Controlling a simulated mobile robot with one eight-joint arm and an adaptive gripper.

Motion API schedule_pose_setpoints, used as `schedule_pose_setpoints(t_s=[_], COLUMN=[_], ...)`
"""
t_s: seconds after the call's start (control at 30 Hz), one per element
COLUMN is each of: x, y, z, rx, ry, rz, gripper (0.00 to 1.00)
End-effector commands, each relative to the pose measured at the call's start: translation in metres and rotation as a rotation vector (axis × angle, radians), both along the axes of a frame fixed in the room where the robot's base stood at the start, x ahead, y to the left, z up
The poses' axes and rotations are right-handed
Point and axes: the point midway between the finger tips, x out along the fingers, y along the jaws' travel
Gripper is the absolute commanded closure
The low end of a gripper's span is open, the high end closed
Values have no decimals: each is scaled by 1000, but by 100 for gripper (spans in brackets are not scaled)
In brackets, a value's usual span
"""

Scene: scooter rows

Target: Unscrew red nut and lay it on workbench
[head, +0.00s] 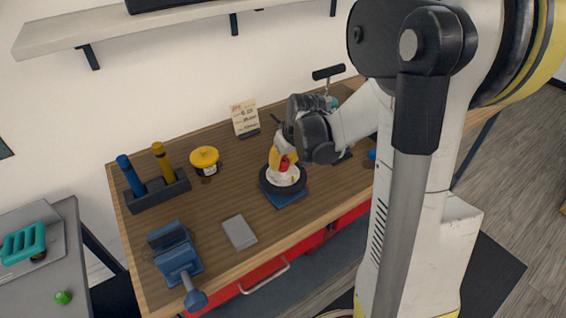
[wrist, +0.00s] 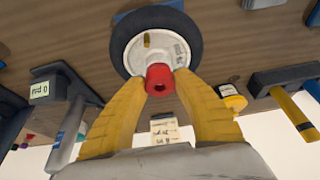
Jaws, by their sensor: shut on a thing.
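The red nut (wrist: 159,80) sits between my gripper's yellow fingers (wrist: 159,84) in the wrist view, at the edge of a white wheel hub (wrist: 148,48) with a black tyre (wrist: 124,30). My gripper is shut on the nut. In the head view the wheel (head: 283,181) lies on a blue base on the workbench (head: 225,205). The red nut (head: 284,164) shows above the hub, with my gripper (head: 282,160) coming down on it from above. I cannot tell whether the nut still touches its thread. The fingers partly hide it.
A blue vise (head: 177,254) and a grey flat block (head: 239,232) are at the front left. A rack (head: 157,192) with blue and yellow handles and a yellow-lidded jar (head: 205,160) stand behind. A card (head: 244,119) stands at the back. Bare wood lies between the jar and the wheel.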

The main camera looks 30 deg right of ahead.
Motion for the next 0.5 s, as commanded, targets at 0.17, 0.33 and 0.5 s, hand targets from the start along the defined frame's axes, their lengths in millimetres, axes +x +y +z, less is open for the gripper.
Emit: schedule_pose_setpoints(t_s=[0.17,0.33,0.5], x=[0,1,1], y=[-2,-2,-1], z=[-1,-2,-2], rx=[2,2,3], ry=[0,0,0], rz=[271,568,897], gripper=[94,94,94])
